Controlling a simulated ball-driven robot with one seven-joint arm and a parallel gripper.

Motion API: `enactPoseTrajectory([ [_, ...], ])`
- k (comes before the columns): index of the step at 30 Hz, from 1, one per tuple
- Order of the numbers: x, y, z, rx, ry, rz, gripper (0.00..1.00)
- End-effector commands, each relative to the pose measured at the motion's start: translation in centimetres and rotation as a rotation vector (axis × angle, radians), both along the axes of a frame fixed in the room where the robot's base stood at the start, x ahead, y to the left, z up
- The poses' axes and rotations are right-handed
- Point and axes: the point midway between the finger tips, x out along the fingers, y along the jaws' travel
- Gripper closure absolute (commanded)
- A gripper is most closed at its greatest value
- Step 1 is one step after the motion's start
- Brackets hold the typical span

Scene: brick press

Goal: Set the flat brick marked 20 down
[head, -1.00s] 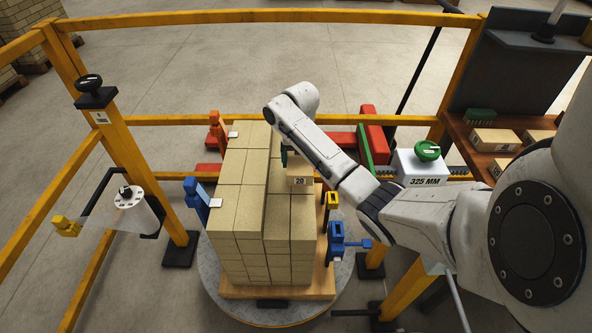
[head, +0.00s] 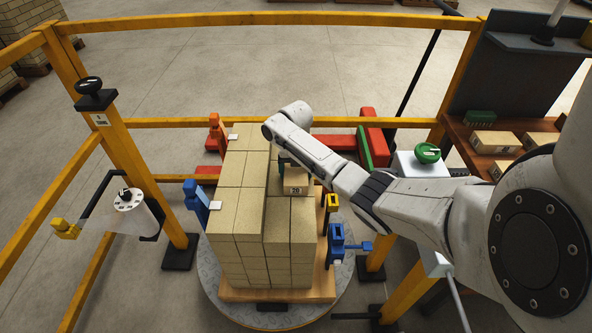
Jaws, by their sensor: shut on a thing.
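The flat brick marked 20 (head: 297,181) is tan, with its label on the face toward me. It is at the right side of the stack of tan bricks (head: 236,208), over the lower right-hand column. My gripper (head: 286,162) is shut on this brick from above, and my forearm hides most of the jaws. The brick looks level and very close to the top of the bricks under it. I cannot tell whether it touches them.
The stack stands on a wooden pallet (head: 262,295) on a round grey turntable (head: 215,296). Blue (head: 196,203), yellow (head: 331,203) and red (head: 216,132) clamps stand around it. A green button (head: 427,153) tops a white box on the right. Loose bricks (head: 497,142) lie on a shelf.

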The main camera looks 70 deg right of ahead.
Motion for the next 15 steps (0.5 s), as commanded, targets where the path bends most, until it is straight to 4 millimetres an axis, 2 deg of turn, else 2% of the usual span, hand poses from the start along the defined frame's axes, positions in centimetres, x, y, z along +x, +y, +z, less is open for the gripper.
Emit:
enactPoseTrajectory([
  [3, 0.03, -0.05, -0.27, -0.002, -0.001, 0.000, 0.42],
  [4, -0.01, 0.00, -0.24, 0.000, 0.000, 0.000, 0.13],
  [8, -0.01, 0.00, -0.22, 0.000, 0.000, 0.000, 0.00],
  [15, -0.01, -0.02, -0.10, 0.000, 0.000, 0.000, 0.00],
])
